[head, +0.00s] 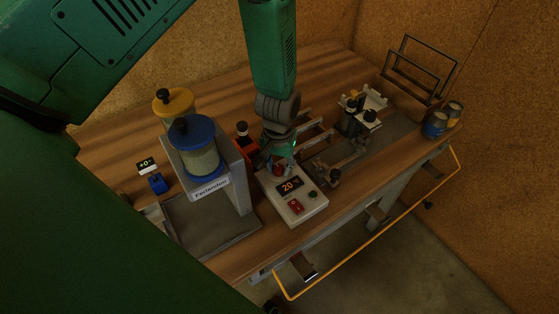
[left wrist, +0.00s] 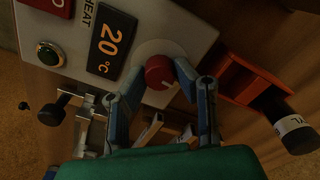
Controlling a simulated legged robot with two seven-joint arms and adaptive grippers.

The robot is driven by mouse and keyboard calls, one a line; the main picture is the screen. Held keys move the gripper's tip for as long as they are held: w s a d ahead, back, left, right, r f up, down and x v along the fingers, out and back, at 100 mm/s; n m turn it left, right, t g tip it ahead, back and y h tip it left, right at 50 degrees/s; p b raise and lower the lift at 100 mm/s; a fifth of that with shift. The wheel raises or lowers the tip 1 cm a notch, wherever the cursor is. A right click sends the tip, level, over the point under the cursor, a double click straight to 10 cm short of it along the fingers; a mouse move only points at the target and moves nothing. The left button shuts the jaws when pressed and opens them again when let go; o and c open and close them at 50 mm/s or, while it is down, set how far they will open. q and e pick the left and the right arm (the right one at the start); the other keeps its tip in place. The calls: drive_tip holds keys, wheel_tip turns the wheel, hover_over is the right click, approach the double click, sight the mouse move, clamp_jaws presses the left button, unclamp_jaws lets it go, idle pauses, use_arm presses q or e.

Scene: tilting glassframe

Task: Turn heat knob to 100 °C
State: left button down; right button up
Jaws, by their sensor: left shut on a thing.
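The white control box (head: 310,209) stands on the wooden table, with a display (head: 290,187) reading 20. In the left wrist view the display (left wrist: 112,42) reads 20 °C beside the word HEAT. The red round heat knob (left wrist: 161,73) sits on a pale disc on the box; in the head view the knob (head: 278,169) is partly hidden by my gripper. My left gripper (head: 274,163) points down at it. In the left wrist view the fingers of my left gripper (left wrist: 158,82) are shut on the knob, one on each side. My right gripper is not in view.
A stand with blue-lidded (head: 192,132) and yellow-lidded (head: 174,101) jars is left of the box. A red holder (left wrist: 248,78) with a dark bottle is close beside the gripper. Metal fixtures (head: 362,112) and cans (head: 435,125) stand to the right. Bare table lies behind the jars.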

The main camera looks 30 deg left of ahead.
sight(279, 167)
use_arm(q)
drive_tip(key=shift+s+f+n, duration=0.1)
drive_tip(key=shift+s+n, duration=0.1)
drive_tip(key=shift+n, duration=0.4)
drive_tip(key=shift+d, duration=0.1)
drive_tip(key=c, duration=1.3)
unclamp_jaws()
drive_tip(key=shift+f, duration=0.1)
drive_tip(key=shift+w, duration=0.1)
drive_tip(key=shift+r, duration=0.35)
wheel_tip(279, 167, up, 11)
drive_tip(key=shift+w+r, duration=0.1)
drive_tip(key=shift+r, duration=0.1)
